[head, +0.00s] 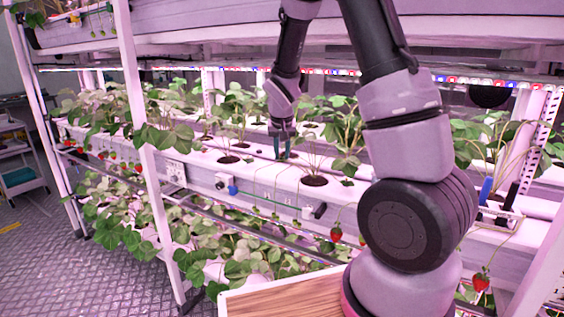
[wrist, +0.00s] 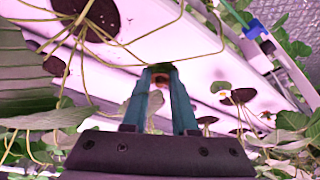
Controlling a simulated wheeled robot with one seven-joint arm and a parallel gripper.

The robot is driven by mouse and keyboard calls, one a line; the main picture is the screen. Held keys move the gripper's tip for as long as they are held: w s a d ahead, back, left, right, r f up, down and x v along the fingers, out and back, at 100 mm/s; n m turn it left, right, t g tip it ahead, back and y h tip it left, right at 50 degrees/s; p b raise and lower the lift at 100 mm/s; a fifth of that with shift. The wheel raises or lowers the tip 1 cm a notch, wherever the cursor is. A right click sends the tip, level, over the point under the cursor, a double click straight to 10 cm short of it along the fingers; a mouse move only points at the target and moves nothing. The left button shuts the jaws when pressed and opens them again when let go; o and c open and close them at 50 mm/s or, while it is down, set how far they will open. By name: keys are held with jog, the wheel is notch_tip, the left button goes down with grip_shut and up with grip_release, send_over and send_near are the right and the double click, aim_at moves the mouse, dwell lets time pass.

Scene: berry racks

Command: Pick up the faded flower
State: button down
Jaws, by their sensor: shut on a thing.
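My gripper (head: 281,146) is low over the white planting gutter (head: 262,180) of the middle rack tier, among strawberry plants. In the wrist view, its two teal fingers (wrist: 160,72) are closed in at the tips. A small brownish thing (wrist: 160,84), which looks like the faded flower, is between the fingertips; its shape is mostly hidden. A thin stem loops close to the fingertips. The flower is too small to make out in the head view.
Red strawberries (head: 336,234) hang in front of the gutter. A wood-topped surface (head: 285,300) is at the bottom. An upper rack tier (head: 200,28) runs above the plants, and white posts (head: 140,130) stand at left.

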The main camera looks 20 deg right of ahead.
jog(key=s+a, duration=0.2)
jog(key=s, duration=0.6)
jog(key=s+a, duration=0.3)
jog(key=s, duration=0.6)
jog(key=shift+s, duration=0.15)
jog(key=shift+a+r, duration=0.1)
jog(key=c, duration=1.2)
grip_release()
jog(key=shift+c, duration=0.2)
grip_shut()
